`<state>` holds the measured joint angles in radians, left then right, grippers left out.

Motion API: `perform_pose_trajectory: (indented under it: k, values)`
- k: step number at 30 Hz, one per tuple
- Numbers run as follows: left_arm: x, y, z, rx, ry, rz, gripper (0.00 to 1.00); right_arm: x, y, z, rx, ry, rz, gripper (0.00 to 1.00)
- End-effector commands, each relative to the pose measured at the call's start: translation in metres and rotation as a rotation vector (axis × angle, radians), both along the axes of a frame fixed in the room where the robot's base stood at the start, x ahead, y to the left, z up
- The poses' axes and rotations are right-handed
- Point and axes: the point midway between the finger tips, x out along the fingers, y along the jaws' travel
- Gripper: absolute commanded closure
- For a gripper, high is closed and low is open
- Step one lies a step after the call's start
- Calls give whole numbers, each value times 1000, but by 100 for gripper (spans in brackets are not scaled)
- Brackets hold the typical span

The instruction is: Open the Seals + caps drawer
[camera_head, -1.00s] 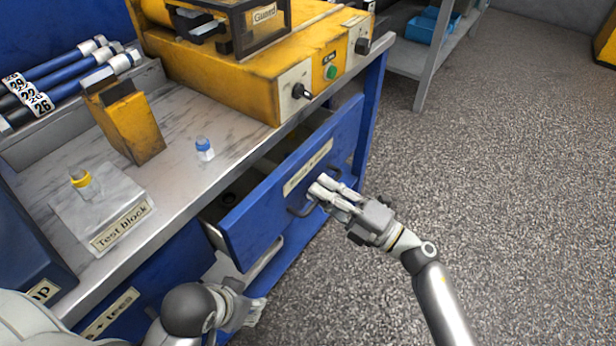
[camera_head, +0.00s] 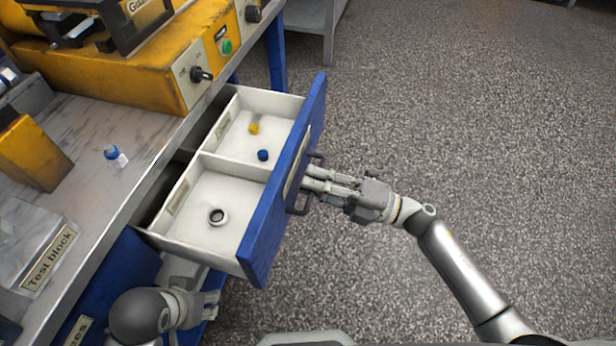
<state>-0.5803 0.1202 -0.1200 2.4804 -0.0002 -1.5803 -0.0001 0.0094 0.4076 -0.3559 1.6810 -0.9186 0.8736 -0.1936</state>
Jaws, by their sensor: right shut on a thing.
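The blue-fronted drawer (camera_head: 285,190) stands well out from the bench, and its white inside shows. Its label is turned too steeply to read. A divider splits it: the far compartment holds a yellow cap (camera_head: 254,129) and a blue cap (camera_head: 263,155), the near one a dark-centred ring (camera_head: 217,217). My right gripper (camera_head: 308,181) is shut on the drawer's dark handle (camera_head: 299,209), at the outer face of the front. My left gripper (camera_head: 212,304) is low beside the bench, below the drawer's near corner; its fingers are too small to judge.
The bench top holds a blue-and-white fitting (camera_head: 116,156), a test block (camera_head: 35,245), a yellow block (camera_head: 32,152) and a yellow machine (camera_head: 140,70) with knobs and a green button. The speckled floor (camera_head: 470,140) at right is clear.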

Motion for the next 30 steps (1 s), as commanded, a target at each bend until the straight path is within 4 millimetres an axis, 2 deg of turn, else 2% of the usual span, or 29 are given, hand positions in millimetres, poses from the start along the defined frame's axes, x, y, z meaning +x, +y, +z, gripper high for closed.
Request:
perform_pose_trajectory:
  k: [8,9,13,23,26,30]
  values:
    - [0,0,0,0,0,0,56,-1,0,-1,-2,0,2,100]
    - [0,0,0,0,0,0,56,-1,0,-1,-2,1,2,85]
    - [0,0,0,0,0,0,56,-1,0,-1,-2,1,1,69]
    - [0,0,0,-1,0,1,56,-1,-1,-1,-1,0,0,68]
    - [0,0,0,-1,0,1,56,-3,-8,-3,-2,2,0,68]
    - [0,0,0,-1,0,0,56,-11,-31,-8,-4,4,-1,68]
